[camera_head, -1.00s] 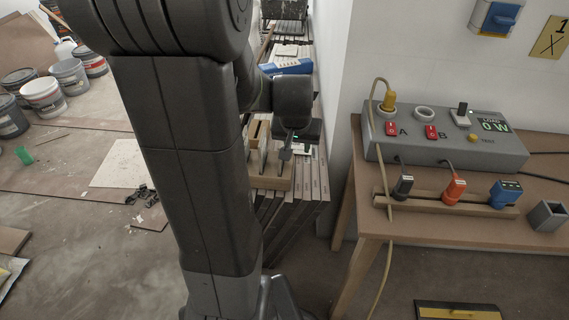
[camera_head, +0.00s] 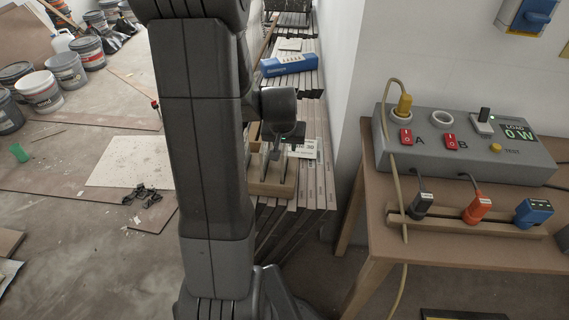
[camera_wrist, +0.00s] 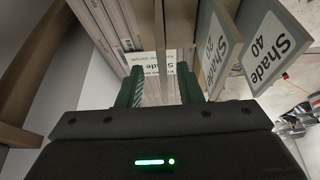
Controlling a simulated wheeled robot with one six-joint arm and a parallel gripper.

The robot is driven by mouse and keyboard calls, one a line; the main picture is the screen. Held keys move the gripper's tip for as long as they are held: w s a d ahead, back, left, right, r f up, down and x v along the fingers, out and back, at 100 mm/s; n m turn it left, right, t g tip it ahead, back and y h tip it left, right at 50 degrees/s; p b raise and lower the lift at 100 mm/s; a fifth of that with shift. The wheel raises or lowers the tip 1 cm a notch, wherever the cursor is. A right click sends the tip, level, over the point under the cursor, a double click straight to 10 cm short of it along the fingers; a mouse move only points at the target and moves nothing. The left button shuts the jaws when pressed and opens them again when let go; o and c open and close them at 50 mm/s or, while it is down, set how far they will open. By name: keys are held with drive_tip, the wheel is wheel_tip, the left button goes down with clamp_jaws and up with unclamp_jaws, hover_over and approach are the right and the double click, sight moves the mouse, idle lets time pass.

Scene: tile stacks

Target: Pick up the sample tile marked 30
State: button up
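My gripper (camera_head: 281,143) is above the wooden rack (camera_head: 271,188) of upright sample tiles, beside the wall. In the wrist view its two green fingers (camera_wrist: 159,88) are apart, with no tile clearly held between them. A tile marked Shade 40 (camera_wrist: 268,45) stands at the right of that view. A second labelled tile (camera_wrist: 214,48) stands left of it, its number too oblique to read surely. A white card (camera_wrist: 155,62) with upside-down "Shade" print lies beyond the fingertips, its number hidden. I cannot tell which tile is marked 30.
Stacks of long boards (camera_head: 322,185) lie under and behind the rack, with a blue box (camera_head: 289,63) farther back. A white wall (camera_head: 343,80) is close on the right. The wooden table (camera_head: 400,235) carries a grey socket box (camera_head: 455,150).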

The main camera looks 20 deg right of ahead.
drive_tip(key=x, duration=0.2)
drive_tip(key=shift+w+f, duration=0.3)
drive_tip(key=shift+w, duration=0.1)
drive_tip(key=shift+w+d+f, duration=0.15)
drive_tip(key=shift+w+f, duration=0.05)
drive_tip(key=shift+f, duration=0.3)
drive_tip(key=shift+f+b, duration=0.25)
drive_tip(key=shift+b, duration=0.3)
clamp_jaws()
idle(1.0)
